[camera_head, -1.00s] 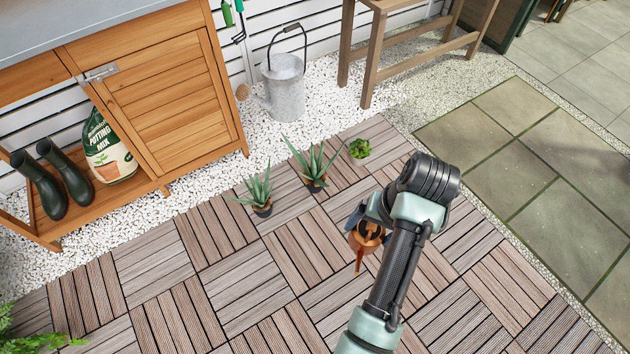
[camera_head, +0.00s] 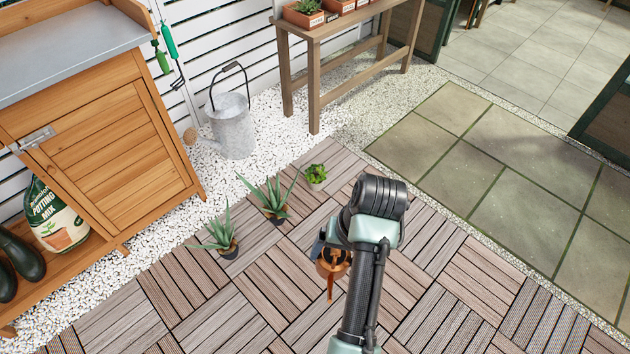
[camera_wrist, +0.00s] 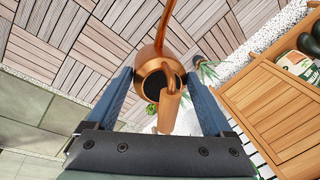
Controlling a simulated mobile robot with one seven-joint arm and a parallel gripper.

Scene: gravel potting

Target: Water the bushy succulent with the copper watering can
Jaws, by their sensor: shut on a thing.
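The copper watering can (camera_head: 332,264) is in my gripper (camera_wrist: 164,90), above the deck. In the wrist view the can (camera_wrist: 152,55) sits between the two blue fingers, its dark opening and handle facing the camera and its spout pointing away. The bushy succulent (camera_head: 316,174) is a small bright green plant on the deck near the gravel, beyond the can and slightly left of it. It is apart from the can. A green bit of it seems to show beside the can in the wrist view (camera_wrist: 149,109), mostly hidden. My arm hides part of the can in the head view.
Two spiky aloes in dark pots, a nearer one (camera_head: 224,237) and a farther one (camera_head: 273,202), stand left of the succulent. A galvanized can (camera_head: 232,130) stands on the gravel. A wooden cabinet (camera_head: 105,140) is at left, a wooden bench (camera_head: 315,80) behind. The deck at front is free.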

